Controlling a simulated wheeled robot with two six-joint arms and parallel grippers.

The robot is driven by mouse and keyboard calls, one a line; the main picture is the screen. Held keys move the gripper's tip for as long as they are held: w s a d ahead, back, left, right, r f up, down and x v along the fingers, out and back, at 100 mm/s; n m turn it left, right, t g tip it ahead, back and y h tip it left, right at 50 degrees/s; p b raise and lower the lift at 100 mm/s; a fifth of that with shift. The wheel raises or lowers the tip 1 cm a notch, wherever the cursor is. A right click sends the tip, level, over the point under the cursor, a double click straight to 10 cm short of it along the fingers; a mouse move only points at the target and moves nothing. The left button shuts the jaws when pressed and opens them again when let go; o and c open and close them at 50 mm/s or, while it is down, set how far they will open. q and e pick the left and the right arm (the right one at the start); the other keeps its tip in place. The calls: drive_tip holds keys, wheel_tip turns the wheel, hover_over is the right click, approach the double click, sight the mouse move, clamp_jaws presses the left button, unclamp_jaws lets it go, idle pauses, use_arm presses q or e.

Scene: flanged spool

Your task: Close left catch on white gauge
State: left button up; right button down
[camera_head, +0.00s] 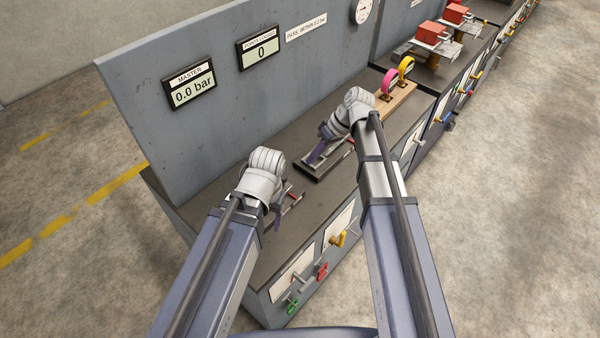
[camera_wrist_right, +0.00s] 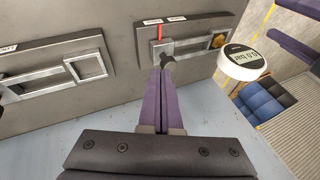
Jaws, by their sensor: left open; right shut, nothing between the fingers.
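The white gauge (camera_wrist_right: 243,62) is round with a dark display and shows at the right of the right wrist view. I cannot pick it out in the head view. Beside it is a dark plate (camera_wrist_right: 144,42) with a metal catch frame (camera_wrist_right: 190,43), a red strip and a brass piece. A second plate with a metal catch frame (camera_wrist_right: 55,75) lies to the left. My right gripper (camera_wrist_right: 166,78) is shut and empty, its tips at the near edge of the first plate, by a small black piece; it also shows in the head view (camera_head: 318,150). My left gripper (camera_head: 279,212) is open over the bench front.
A wooden block (camera_head: 398,102) holds a pink gauge (camera_head: 389,80) and a yellow gauge (camera_head: 406,66) behind my right arm. The back panel (camera_head: 220,120) carries a MASTER display (camera_head: 190,88) reading 0.0 bar. Coloured handles (camera_head: 321,271) stick out of the bench front.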

use_arm(q)
drive_tip(key=shift+w+d+f+b, duration=0.25)
drive_tip(key=shift+d+f+b, duration=0.15)
drive_tip(key=shift+f, duration=0.25)
use_arm(e)
drive_tip(key=shift+n+t+y, duration=0.4)
drive_tip(key=shift+y, duration=0.3)
drive_tip(key=w+d, duration=0.1)
drive_tip(key=w, duration=0.1)
drive_tip(key=w+d, duration=0.2)
drive_tip(key=shift+w+d+r, duration=0.1)
drive_tip(key=shift+w, duration=0.2)
use_arm(q)
drive_tip(key=shift+f, duration=0.1)
wheel_tip(320, 180, down, 8)
drive_tip(key=b, duration=0.8)
drive_tip(key=shift+f, duration=0.2)
drive_tip(key=shift+r, duration=0.2)
use_arm(e)
drive_tip(key=shift+s+a+f, duration=0.35)
drive_tip(key=shift+a+f, duration=1.05)
drive_tip(key=shift+a, duration=0.15)
drive_tip(key=shift+s+a+f, duration=0.35)
drive_tip(key=shift+a+f, duration=1)
drive_tip(key=shift+a, duration=0.15)
drive_tip(key=shift+s+a+f, duration=0.35)
drive_tip(key=shift+a+f, duration=1.05)
drive_tip(key=shift+a, duration=0.15)
drive_tip(key=shift+s, duration=0.1)
